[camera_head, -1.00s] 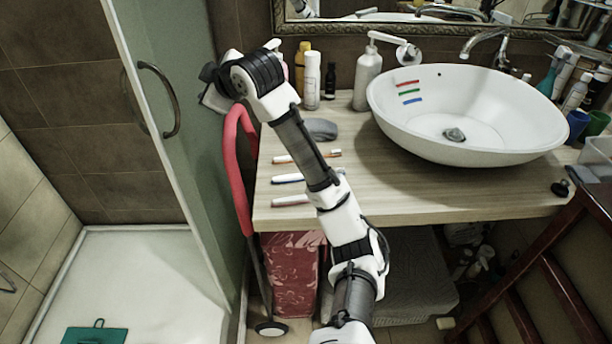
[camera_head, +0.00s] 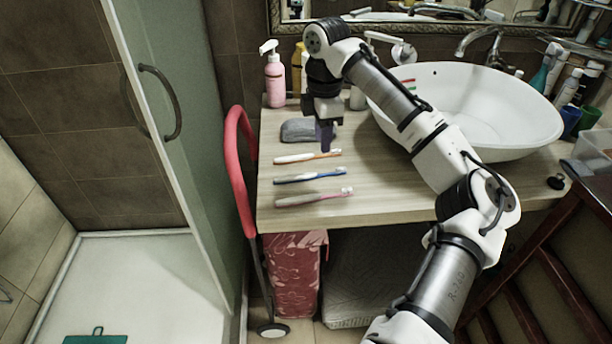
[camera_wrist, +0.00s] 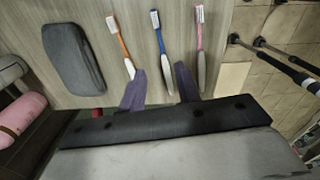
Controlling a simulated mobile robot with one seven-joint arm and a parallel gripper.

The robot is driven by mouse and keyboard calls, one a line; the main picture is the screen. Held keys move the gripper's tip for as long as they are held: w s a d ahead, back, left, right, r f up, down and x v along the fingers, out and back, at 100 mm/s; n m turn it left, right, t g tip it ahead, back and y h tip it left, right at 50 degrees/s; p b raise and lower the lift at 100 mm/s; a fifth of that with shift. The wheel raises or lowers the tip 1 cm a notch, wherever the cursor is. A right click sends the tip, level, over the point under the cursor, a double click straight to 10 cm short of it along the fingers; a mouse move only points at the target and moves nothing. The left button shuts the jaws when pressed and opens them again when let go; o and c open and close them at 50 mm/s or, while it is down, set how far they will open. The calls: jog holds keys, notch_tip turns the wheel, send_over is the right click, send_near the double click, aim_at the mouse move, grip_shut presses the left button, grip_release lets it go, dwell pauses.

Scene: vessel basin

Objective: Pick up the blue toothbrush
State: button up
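The blue toothbrush (camera_head: 300,176) lies on the wooden counter between an orange toothbrush (camera_head: 307,157) and a pink one (camera_head: 314,198). In the wrist view, the blue toothbrush (camera_wrist: 159,40) points up the picture, and its white handle runs down between my fingers. The orange toothbrush (camera_wrist: 122,48) is left of it and the pink one (camera_wrist: 200,45) right. My gripper (camera_head: 325,148) points down near the orange toothbrush's bristle end. In the wrist view, my gripper (camera_wrist: 161,75) is open, with nothing held between its purple fingers. Its exact height above the counter is unclear.
A grey oblong object (camera_head: 306,131) lies on the counter behind the toothbrushes. A pink pump bottle (camera_head: 274,76) stands at the back left, and the white basin (camera_head: 480,105) is to the right. The counter (camera_head: 375,205) is bare in front of the basin.

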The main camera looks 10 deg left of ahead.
aim_at(321, 175)
jog(key=f+p, duration=0.1)
jog(key=f, duration=0.7)
jog(key=shift+s+f+p, duration=0.2)
jog(key=shift+f+p, duration=0.2)
jog(key=shift+c, duration=0.3)
grip_shut()
